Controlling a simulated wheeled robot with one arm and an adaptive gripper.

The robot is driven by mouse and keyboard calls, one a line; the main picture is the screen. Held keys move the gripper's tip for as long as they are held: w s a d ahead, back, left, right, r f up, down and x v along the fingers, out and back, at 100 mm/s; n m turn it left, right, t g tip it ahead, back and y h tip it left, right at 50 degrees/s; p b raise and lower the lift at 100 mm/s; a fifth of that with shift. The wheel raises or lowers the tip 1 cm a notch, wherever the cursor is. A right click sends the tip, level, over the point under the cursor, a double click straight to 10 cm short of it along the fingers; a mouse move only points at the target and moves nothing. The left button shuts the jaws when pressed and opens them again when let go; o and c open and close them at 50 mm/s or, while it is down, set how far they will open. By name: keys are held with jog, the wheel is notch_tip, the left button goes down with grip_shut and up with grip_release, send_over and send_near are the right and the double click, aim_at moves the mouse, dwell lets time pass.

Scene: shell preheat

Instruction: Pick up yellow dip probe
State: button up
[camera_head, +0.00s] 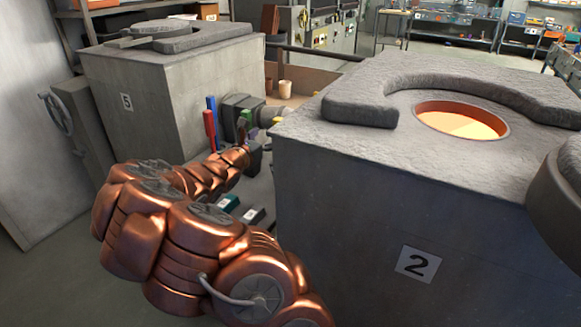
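My copper-coloured arm reaches from the bottom of the picture into the gap between the two grey furnace blocks. My gripper (258,146) is a small dark shape at its far end, beside the near block's left edge. Its fingers are too small and too overlapped to tell whether they are open or shut. A small pale-yellow piece (277,121), perhaps part of the yellow dip probe, shows just beyond the gripper. Its lower part is hidden, and I cannot tell whether the gripper touches it.
Furnace block 2 (350,190), with a glowing opening, is close on the right; block 5 (150,100) is left. A beige cup (285,89) stands behind.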

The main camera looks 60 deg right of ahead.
jog(key=shift+d+f+p, duration=0.2)
jog(key=shift+d+p, duration=0.45)
jog(key=shift+d, duration=1.4)
jog(key=shift+d+f+p, duration=0.15)
jog(key=shift+d+p, duration=0.45)
jog(key=shift+d, duration=1.4)
jog(key=shift+c, duration=0.3)
jog(key=c, duration=1.2)
